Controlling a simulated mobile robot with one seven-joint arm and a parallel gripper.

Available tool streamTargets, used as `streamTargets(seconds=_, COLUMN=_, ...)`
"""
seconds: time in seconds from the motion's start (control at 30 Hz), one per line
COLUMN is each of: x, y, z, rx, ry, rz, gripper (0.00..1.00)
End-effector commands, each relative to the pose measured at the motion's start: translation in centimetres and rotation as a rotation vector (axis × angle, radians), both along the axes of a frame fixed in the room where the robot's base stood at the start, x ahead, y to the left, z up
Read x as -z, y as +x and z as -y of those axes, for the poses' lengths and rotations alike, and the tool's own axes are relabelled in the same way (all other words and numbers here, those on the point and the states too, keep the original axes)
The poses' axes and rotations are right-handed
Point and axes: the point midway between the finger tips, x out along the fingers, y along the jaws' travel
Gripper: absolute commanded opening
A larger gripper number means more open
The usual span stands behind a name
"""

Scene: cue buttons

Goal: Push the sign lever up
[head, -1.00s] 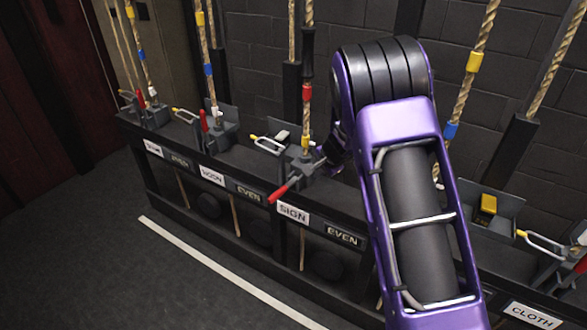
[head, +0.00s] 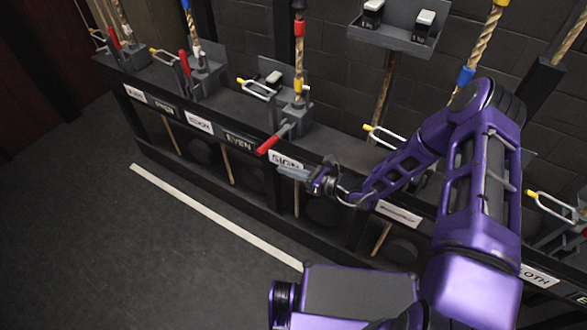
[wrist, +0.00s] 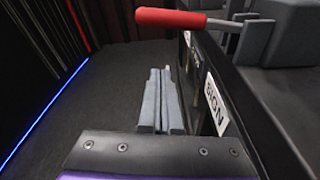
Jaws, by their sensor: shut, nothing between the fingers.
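The sign lever has a red handle (head: 272,143) that points out and down to the left from its grey rope lock (head: 294,120), above the SIGN label (head: 285,159). In the wrist view the red handle (wrist: 170,18) lies across the top of the picture, with the SIGN label (wrist: 215,103) at right. My gripper (head: 282,171) is shut and empty. It is in front of the rail, a little below and to the right of the handle's tip, apart from it.
Other locks with upright red levers (head: 184,62) stand to the left along the dark rail. A yellow-tipped loop (head: 255,87) sits beside the sign lock. A shelf with two switches (head: 397,32) is at the upper right. The floor (head: 110,245) in front is clear.

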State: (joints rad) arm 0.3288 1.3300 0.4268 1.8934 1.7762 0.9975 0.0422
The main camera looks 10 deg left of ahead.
Motion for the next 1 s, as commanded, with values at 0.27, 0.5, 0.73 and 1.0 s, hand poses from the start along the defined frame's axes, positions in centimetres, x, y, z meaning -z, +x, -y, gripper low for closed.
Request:
streamTargets(seconds=0.27, x=1.2, y=2.0, z=-5.7, rx=-0.005, ry=0.0, rz=0.003, gripper=0.0)
streamTargets(seconds=0.5, x=-2.1, y=2.4, z=-4.9, rx=-0.001, ry=-0.003, rz=0.003, gripper=0.0)
streamTargets(seconds=0.73, x=-2.8, y=2.5, z=-4.7, rx=-0.002, ry=-0.003, rz=0.002, gripper=0.0)
streamTargets(seconds=1.0, x=-2.8, y=2.5, z=-4.7, rx=-0.002, ry=-0.002, rz=0.001, gripper=0.0)
